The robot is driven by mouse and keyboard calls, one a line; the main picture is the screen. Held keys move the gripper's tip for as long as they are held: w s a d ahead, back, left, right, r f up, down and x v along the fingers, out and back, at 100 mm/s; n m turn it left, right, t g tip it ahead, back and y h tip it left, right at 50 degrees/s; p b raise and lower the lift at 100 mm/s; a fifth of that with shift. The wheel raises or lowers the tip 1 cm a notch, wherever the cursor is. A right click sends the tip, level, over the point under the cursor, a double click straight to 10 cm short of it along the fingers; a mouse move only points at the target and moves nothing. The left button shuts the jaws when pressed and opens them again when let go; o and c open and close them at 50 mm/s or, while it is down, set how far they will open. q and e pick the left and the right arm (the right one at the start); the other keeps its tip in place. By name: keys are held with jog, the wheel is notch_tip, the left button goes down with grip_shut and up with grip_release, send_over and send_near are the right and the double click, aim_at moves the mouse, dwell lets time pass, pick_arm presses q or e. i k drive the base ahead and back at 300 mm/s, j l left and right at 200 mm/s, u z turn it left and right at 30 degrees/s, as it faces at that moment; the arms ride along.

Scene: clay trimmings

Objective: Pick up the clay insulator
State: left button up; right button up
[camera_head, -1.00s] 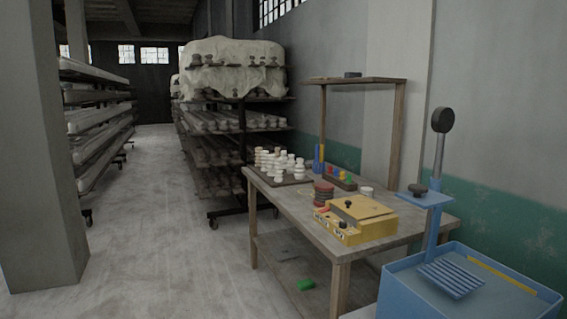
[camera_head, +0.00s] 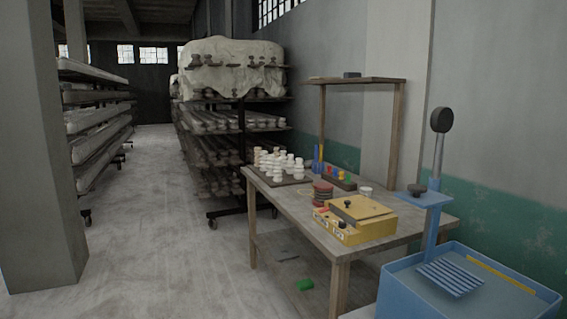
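Several small white clay insulators (camera_head: 278,167) stand close together on a dark tray (camera_head: 291,182) at the far left end of a wooden table (camera_head: 290,205). They are too small to tell apart in detail. More insulator-like pieces (camera_head: 222,62) show on the cloth-covered rack behind the table. Neither of my grippers is in view.
A yellow device (camera_head: 355,220), a stack of reddish discs (camera_head: 323,192) and a white cup (camera_head: 365,192) are on the table. A blue press stand (camera_head: 470,285) is at the lower right. A pillar (camera_head: 40,150) stands at left. The floor (camera_head: 160,220) between is clear.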

aim_at(282, 154)
jog(key=i+u, duration=0.1)
jog(key=u, duration=0.5)
jog(key=i, duration=6.9)
jog(key=i+z, duration=0.1)
jog(key=z, duration=0.3)
jog(key=i+z, duration=0.1)
jog(key=z, duration=0.35)
jog(key=i+z, duration=0.1)
jog(key=z, duration=0.3)
jog(key=j+z, duration=0.15)
jog(key=z, duration=0.3)
jog(key=i+j+z, duration=0.1)
jog(key=z, duration=0.3)
